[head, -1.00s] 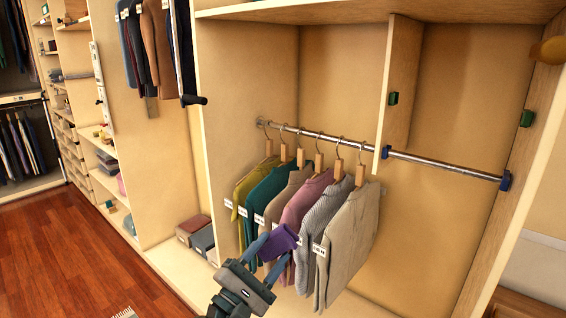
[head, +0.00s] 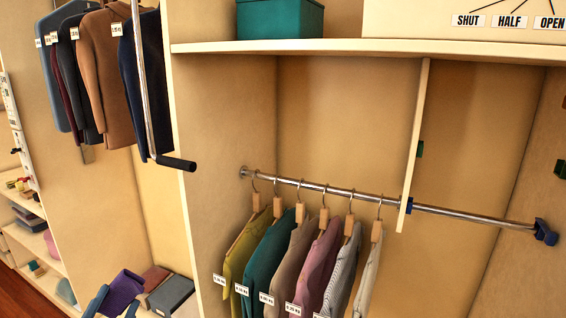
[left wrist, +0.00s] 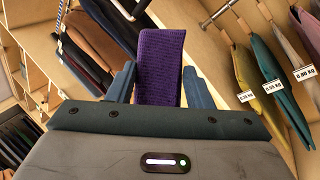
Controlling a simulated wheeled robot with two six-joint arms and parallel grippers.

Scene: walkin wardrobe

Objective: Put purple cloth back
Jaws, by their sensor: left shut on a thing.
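The purple cloth (head: 121,290) is at the lower left of the head view, folded into a small pad. My left gripper (head: 114,304) is shut on it, with a blue finger at each side; the rest of this gripper is below the frame. In the left wrist view the purple cloth (left wrist: 160,62) stands up between the two blue fingers of the left gripper (left wrist: 160,88). It is held clear in the air. My right gripper is not in view.
Several tops (head: 320,255) hang from a metal rail (head: 460,213) right of the cloth. Folded dark items (head: 170,294) lie low behind it. A black-ended pull bar (head: 175,163) hangs above. Open shelves (head: 30,240) with small stacks stand at the far left. A teal box (head: 280,18) sits up top.

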